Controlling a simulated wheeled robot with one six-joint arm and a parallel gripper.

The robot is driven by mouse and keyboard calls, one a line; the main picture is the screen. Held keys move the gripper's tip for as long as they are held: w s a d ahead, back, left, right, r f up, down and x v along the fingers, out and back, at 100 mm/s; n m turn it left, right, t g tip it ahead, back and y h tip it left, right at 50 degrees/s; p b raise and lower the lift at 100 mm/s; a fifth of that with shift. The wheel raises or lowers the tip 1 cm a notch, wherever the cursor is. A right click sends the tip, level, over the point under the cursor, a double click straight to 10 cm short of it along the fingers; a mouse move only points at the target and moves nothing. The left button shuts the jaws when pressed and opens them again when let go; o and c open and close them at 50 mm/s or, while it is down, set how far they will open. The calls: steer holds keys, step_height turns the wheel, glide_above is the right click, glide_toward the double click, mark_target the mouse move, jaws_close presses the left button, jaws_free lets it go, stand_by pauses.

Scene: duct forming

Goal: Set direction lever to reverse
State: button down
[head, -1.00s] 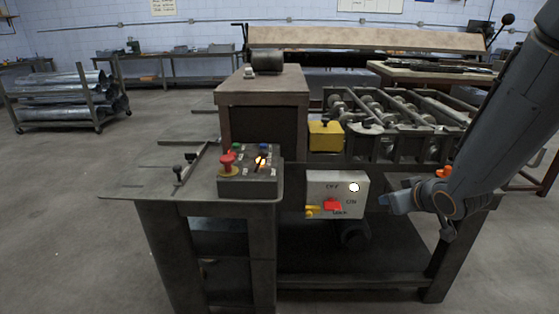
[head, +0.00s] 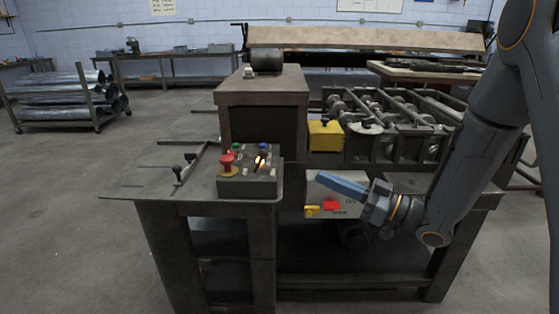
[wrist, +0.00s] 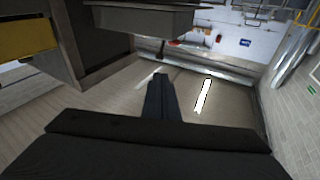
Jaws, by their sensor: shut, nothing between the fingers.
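The control box (head: 248,178) sits on the left front of the machine table. It has a red mushroom button (head: 228,162) on a yellow collar, green and blue buttons, and a small lever or switch (head: 260,163) with an orange glow. I cannot read which way this lever is set or confirm that it is the direction lever. My gripper (head: 322,178) is shut and empty. It points left, in front of the upper part of the grey switch box (head: 312,193), right of and apart from the control box. My gripper's closed fingers also show in the wrist view (wrist: 159,92).
The grey switch box carries a red handle (head: 332,204) and a yellow part (head: 312,211). A yellow box (head: 325,136) and machine rollers lie behind. A black-knobbed rod (head: 179,171) stands left of the control box. Open floor is at left.

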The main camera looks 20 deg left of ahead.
steer(key=p, duration=0.4)
glide_toward(260, 162)
steer(key=a+r, duration=0.1)
steer(key=w+a+r, duration=0.2)
steer(key=a, duration=0.1)
steer(key=shift+a, duration=0.1)
steer(key=shift+s+r, duration=0.1)
